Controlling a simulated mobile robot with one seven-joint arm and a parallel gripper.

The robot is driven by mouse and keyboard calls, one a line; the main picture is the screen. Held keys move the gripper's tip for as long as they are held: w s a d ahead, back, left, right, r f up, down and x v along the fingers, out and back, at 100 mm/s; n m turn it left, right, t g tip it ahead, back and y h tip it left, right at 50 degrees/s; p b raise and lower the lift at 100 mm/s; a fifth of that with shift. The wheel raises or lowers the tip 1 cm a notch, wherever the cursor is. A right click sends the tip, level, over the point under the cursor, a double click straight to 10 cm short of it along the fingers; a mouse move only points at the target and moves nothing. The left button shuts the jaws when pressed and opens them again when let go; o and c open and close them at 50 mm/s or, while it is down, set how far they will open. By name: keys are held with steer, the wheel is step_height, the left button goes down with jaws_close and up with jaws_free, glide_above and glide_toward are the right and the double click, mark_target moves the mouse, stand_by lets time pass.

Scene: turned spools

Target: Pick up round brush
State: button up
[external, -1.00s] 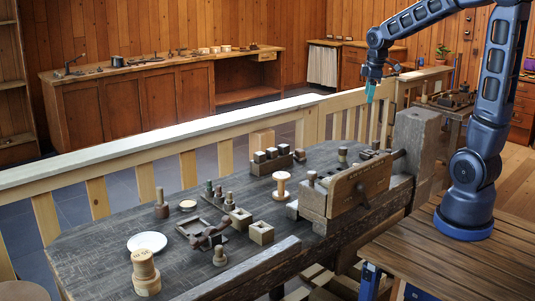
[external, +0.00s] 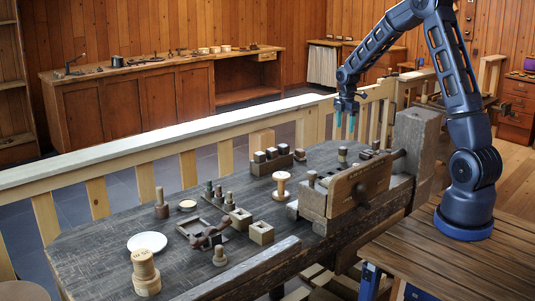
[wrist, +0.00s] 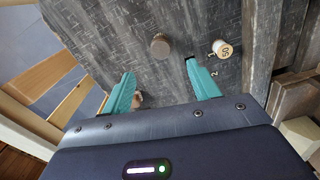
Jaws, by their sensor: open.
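My gripper (external: 345,124) is open and empty, with its teal fingers pointing down, well above the far right part of the dark workbench. It also shows in the wrist view (wrist: 161,69), fingers spread apart. A short upright piece with a dark band (external: 342,154) stands on the bench below the gripper. In the wrist view a round brown-topped piece (wrist: 160,46) lies ahead of the fingertips, and a pale piece marked 50 (wrist: 222,48) is to its right. A small brown piece is partly hidden by the left finger. I cannot tell for certain which is the round brush.
A wooden vise (external: 350,192) stands at the bench's right edge. A pale spool (external: 281,184), a block holder (external: 271,163), a white plate (external: 147,242) and a stacked spool (external: 145,272) stand farther left. A pale railing (external: 180,138) runs behind the bench.

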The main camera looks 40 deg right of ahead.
steer(key=shift+w+d+f, duration=0.1)
steer(key=shift+w+f, duration=0.05)
steer(key=shift+f, duration=0.35)
glide_above(343, 148)
steer(key=f, duration=0.5)
steer(key=shift+w+d, duration=0.3)
steer(key=shift+d, duration=0.1)
steer(key=shift+s+a+f, duration=0.15)
steer(key=shift+f, duration=2.5)
steer(key=c, duration=1.1)
steer(key=shift+o, duration=0.2)
steer(key=shift+r, duration=0.15)
